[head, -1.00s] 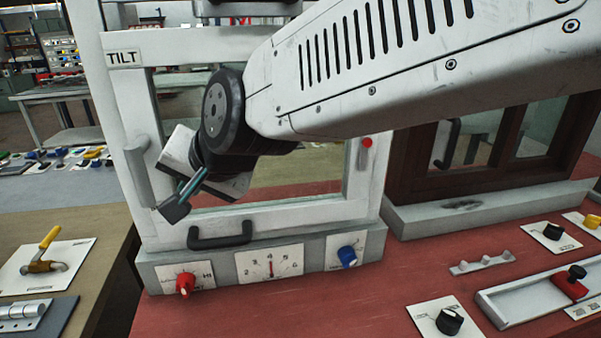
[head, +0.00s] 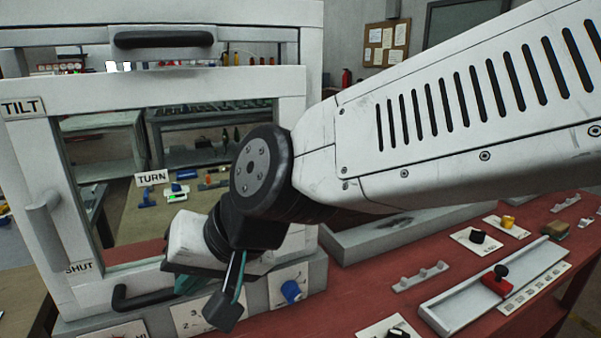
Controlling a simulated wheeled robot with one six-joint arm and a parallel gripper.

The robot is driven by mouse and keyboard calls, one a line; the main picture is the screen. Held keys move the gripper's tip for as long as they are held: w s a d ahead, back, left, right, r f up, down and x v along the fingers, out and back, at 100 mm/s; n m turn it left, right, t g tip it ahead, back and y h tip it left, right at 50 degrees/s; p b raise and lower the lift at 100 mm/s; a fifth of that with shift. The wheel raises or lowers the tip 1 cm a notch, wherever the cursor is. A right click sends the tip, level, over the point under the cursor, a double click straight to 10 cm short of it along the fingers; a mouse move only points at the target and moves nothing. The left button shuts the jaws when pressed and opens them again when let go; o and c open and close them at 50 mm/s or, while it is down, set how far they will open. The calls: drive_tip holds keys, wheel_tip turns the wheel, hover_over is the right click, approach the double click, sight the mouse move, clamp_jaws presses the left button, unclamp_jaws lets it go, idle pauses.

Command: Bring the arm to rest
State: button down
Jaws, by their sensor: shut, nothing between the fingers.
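My arm reaches in from the upper right. My gripper (head: 224,310) is shut and empty, with its dark fingers pointing down and slightly left. It hangs in front of the lower right part of the white tilt frame (head: 40,150), which carries TILT and SHUT labels. The fingers overlap the panel with a number scale (head: 190,318) below the frame in the picture; I cannot tell whether they touch it. The frame's lower black handle (head: 140,298) shows just left of the gripper.
A blue knob (head: 291,291) is right of the gripper. The red bench top (head: 350,290) carries a slider track (head: 450,318) with a red slider (head: 496,280), a row of pegs (head: 420,276) and a black knob (head: 478,237). A second black handle (head: 163,40) is above the frame.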

drive_tip(key=s+d+f+m+h, duration=0.2)
drive_tip(key=d+h, duration=0.2)
drive_tip(key=d, duration=1.7)
drive_tip(key=s+d+f+m+h, duration=0.1)
drive_tip(key=s+d+m+h, duration=0.1)
drive_tip(key=d, duration=1.9)
drive_tip(key=shift+s+d+f+m+h, duration=0.25)
drive_tip(key=shift+s+f+m+h, duration=0.15)
drive_tip(key=shift+s+h, duration=0.4)
drive_tip(key=shift+w, duration=0.1)
